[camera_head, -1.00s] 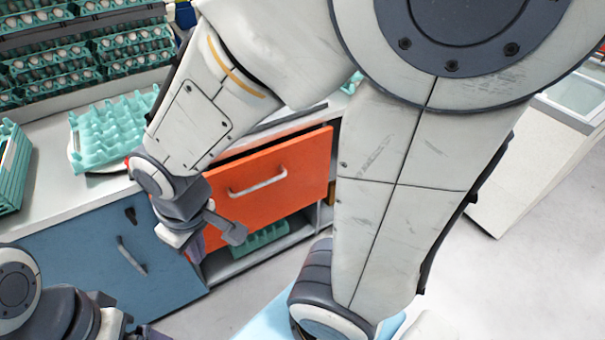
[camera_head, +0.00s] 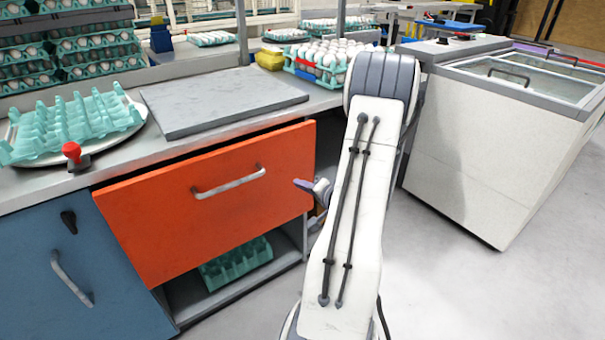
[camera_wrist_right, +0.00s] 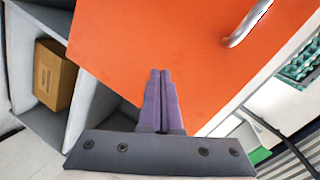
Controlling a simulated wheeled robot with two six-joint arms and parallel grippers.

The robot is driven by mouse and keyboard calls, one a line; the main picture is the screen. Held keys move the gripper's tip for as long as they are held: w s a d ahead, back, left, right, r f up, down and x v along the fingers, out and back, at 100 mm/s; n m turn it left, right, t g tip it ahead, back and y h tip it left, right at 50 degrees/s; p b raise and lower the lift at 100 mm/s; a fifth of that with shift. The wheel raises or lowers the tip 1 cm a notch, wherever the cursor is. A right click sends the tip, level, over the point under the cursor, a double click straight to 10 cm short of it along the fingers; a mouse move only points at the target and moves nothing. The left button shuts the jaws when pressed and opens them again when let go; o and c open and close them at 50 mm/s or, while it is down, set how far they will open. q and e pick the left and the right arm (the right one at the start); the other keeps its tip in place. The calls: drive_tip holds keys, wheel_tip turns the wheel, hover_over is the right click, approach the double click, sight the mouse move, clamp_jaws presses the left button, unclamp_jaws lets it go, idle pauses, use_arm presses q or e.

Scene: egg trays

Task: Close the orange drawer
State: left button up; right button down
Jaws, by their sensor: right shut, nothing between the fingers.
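The orange drawer (camera_head: 150,222) is in the counter in the head view. Its front stands out from the counter, with a dark gap above its top edge, so it is partly open. Its metal handle (camera_head: 228,183) is on the front; it also shows in the right wrist view (camera_wrist_right: 247,24). My right gripper (camera_head: 300,184) is beside the drawer front's right edge in the head view. In the right wrist view its purple fingers (camera_wrist_right: 162,76) are together and empty, in front of the orange panel (camera_wrist_right: 150,35). I cannot tell whether they touch it. My left gripper is not in view.
A blue cabinet door (camera_head: 70,270) is left of the drawer. An open shelf below holds a teal egg tray (camera_head: 237,262). A grey board (camera_head: 222,101) and teal trays lie on the counter. A white chest freezer (camera_head: 470,150) stands right, with free floor before it.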

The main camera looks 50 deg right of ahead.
sight(297, 160)
drive_tip(key=s+d+m+t+h+b, duration=0.1)
drive_tip(key=s+d+m+t, duration=0.3)
drive_tip(key=s, duration=0.4)
drive_tip(key=shift+m, duration=0.5)
drive_tip(key=b+x, duration=0.3)
drive_tip(key=x, duration=1)
drive_tip(key=shift+w+a+r, duration=0.1)
drive_tip(key=shift+w+r, duration=0.05)
drive_tip(key=shift+w, duration=0.05)
drive_tip(key=p+x, duration=0.2)
drive_tip(key=x, duration=0.2)
drive_tip(key=shift+w+r+p, duration=0.15)
drive_tip(key=shift+w+p, duration=0.1)
drive_tip(key=shift+p, duration=0.1)
drive_tip(key=shift+w+d, duration=0.25)
drive_tip(key=shift+w, duration=0.05)
drive_tip(key=shift+a, duration=0.15)
